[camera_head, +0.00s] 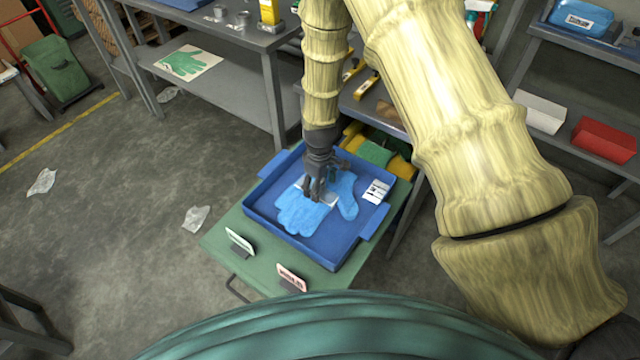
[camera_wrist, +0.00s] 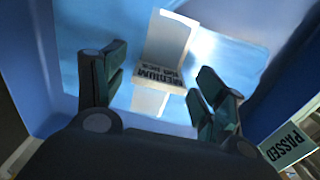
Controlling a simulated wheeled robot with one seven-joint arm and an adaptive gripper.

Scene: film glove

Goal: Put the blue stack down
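The light blue glove stack (camera_head: 302,216) lies in a blue tray (camera_head: 338,246) on a green table. A white paper band (camera_wrist: 163,45) marked "MEDIUM" is on it. Another light blue glove-like part (camera_head: 346,193) lies to the right, and I cannot tell whether it belongs to the same stack. My gripper (camera_head: 315,194) points down over the stack's band. In the wrist view its fingers (camera_wrist: 160,80) are apart, with the band between and beyond them. Nothing is visibly pinched. Whether the fingertips touch the stack is unclear.
A white sign (camera_head: 240,241) and a pink sign (camera_head: 291,277) stand on the table's front edge. A grey bench (camera_head: 225,85) is behind.

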